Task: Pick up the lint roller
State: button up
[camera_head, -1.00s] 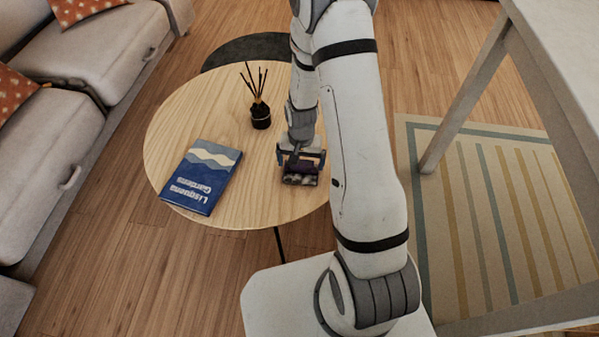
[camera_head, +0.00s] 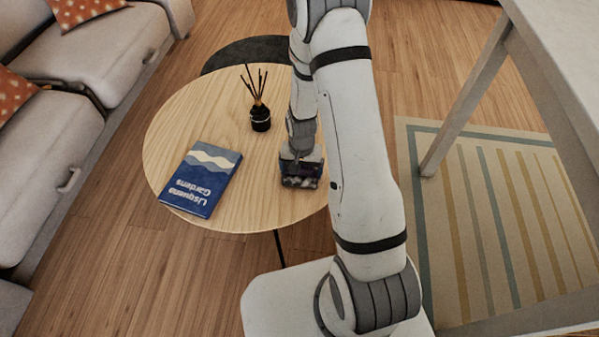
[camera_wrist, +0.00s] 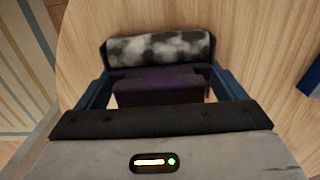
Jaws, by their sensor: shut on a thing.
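The lint roller has a fuzzy grey-and-black roll and a dark purple body. In the wrist view the lint roller (camera_wrist: 160,48) lies just beyond my gripper (camera_wrist: 157,92), its dark body between the two blue fingers. My gripper is shut on it. In the head view the lint roller (camera_head: 300,182) shows at the right front part of the round wooden table (camera_head: 240,210), under the end of my arm. My gripper (camera_head: 301,165) is partly hidden there by the arm. I cannot tell whether the roller touches the tabletop.
A blue book (camera_head: 202,180) lies on the table to the left. A dark reed diffuser (camera_head: 260,118) stands behind the gripper to the left. A grey sofa (camera_head: 50,150) is at the left. A pale table (camera_head: 560,50) stands at the right over a striped rug (camera_head: 470,220).

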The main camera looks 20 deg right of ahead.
jog(key=shift+r, duration=0.1)
notch_tip(320, 180, up, 10)
jog(key=shift+f+p, duration=0.1)
jog(key=shift+p, duration=1.15)
